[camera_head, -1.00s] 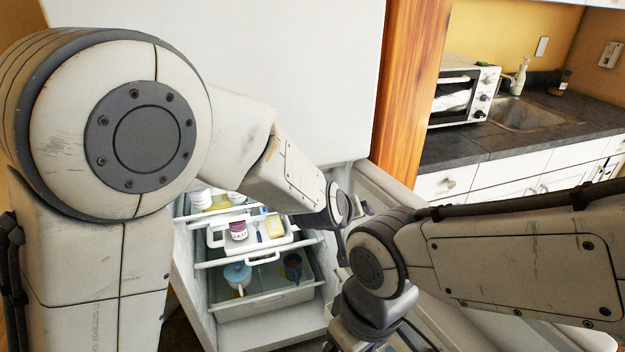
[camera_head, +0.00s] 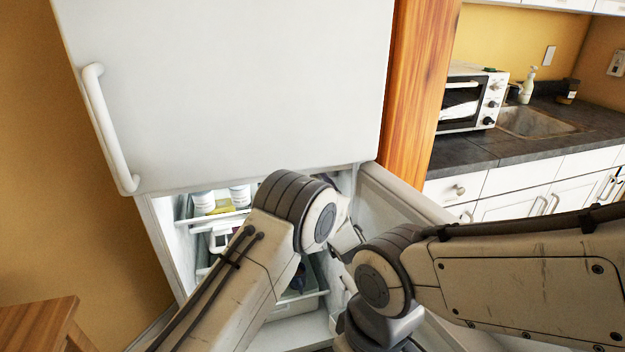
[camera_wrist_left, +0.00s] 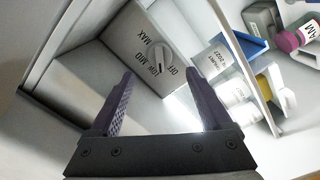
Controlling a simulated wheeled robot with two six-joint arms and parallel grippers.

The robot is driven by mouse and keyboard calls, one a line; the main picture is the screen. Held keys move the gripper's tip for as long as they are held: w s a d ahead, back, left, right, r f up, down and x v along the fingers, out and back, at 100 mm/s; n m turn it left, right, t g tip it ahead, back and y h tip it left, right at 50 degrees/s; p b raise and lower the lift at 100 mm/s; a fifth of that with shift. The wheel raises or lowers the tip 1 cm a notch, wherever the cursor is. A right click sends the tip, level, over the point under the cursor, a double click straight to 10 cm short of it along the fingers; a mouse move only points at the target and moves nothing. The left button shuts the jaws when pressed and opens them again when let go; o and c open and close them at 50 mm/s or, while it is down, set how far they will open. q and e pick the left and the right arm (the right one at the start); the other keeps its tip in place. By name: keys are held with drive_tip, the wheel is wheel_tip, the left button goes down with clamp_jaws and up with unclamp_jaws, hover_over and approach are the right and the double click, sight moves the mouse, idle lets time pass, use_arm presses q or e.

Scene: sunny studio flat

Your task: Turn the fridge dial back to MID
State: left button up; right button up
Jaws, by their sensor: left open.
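In the left wrist view the fridge dial (camera_wrist_left: 162,51) is a light grey knob on a grey panel (camera_wrist_left: 134,38) marked OFF, LOW, MID and MAX. The knob's lower end lies near the LOW and OFF marks; which one it points to I cannot tell for sure. My left gripper (camera_wrist_left: 160,74) is open and empty. Its fingers stand apart, and the dial shows beyond and between their tips, not visibly touched. In the head view my left arm hides this gripper and the dial. My right gripper is out of view; only its arm shows.
White bottles (camera_wrist_left: 238,92) and a blue-edged tray (camera_wrist_left: 244,45) stand close right of the panel. The fridge's open lower compartment (camera_head: 178,245) lies below the closed upper door (camera_head: 240,90). My right arm crosses in front at the right. A wooden table (camera_head: 35,320) stands lower left.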

use_arm(q)
drive_tip(key=x, duration=0.5)
drive_tip(key=shift+w+a, duration=0.15)
drive_tip(key=shift+w, duration=0.2)
clamp_jaws()
drive_tip(key=shift+m, duration=0.4)
drive_tip(key=shift+w+d+m+p, duration=0.15)
drive_tip(key=shift+m+p, duration=0.2)
drive_tip(key=shift+m, duration=2.3)
drive_tip(key=shift+s+d+m+p, duration=0.15)
drive_tip(key=shift+m+p, duration=0.25)
drive_tip(key=shift+m, duration=2.3)
drive_tip(key=shift+w+d+m+p, duration=0.1)
drive_tip(key=shift+m+p, duration=0.25)
drive_tip(key=shift+m, duration=2.3)
